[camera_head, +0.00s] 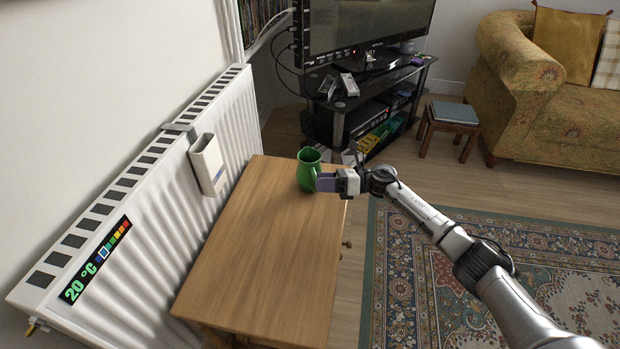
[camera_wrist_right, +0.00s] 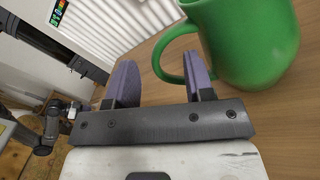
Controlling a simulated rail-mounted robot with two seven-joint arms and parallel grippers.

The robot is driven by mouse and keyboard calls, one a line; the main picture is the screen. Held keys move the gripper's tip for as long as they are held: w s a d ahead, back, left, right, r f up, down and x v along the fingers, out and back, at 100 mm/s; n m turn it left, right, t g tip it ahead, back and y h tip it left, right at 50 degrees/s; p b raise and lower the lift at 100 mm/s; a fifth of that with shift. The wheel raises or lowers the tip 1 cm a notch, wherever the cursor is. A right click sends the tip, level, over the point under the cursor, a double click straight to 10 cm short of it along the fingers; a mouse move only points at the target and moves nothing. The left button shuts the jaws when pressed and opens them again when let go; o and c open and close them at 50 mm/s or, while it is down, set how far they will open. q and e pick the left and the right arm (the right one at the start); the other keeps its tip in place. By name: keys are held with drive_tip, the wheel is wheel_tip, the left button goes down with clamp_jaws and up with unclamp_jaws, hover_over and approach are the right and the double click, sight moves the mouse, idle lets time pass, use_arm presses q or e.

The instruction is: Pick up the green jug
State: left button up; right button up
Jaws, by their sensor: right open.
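The green jug (camera_head: 308,168) stands upright on the wooden table, near its far end. In the right wrist view the jug (camera_wrist_right: 245,45) is large at the upper right, with its handle (camera_wrist_right: 172,58) curving to the left. My right gripper (camera_head: 326,182) is at the jug's right side, close to the handle. Its two purple fingers (camera_wrist_right: 160,78) are apart. One finger is beside the handle's lower end and appears to overlap the handle opening; I cannot tell whether it touches. My left gripper is not in view.
The wooden table (camera_head: 262,255) is otherwise bare. A white radiator (camera_head: 150,200) with a holder (camera_head: 207,165) hung on it runs along the left side. A TV stand (camera_head: 345,125) with a television (camera_head: 365,30) stands behind. A sofa (camera_head: 540,105) and rug (camera_head: 470,270) lie right.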

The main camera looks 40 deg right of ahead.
drive_tip(key=shift+x, duration=1.2)
drive_tip(key=shift+d, duration=0.1)
drive_tip(key=shift+c, duration=1)
clamp_jaws()
drive_tip(key=shift+r, duration=0.15)
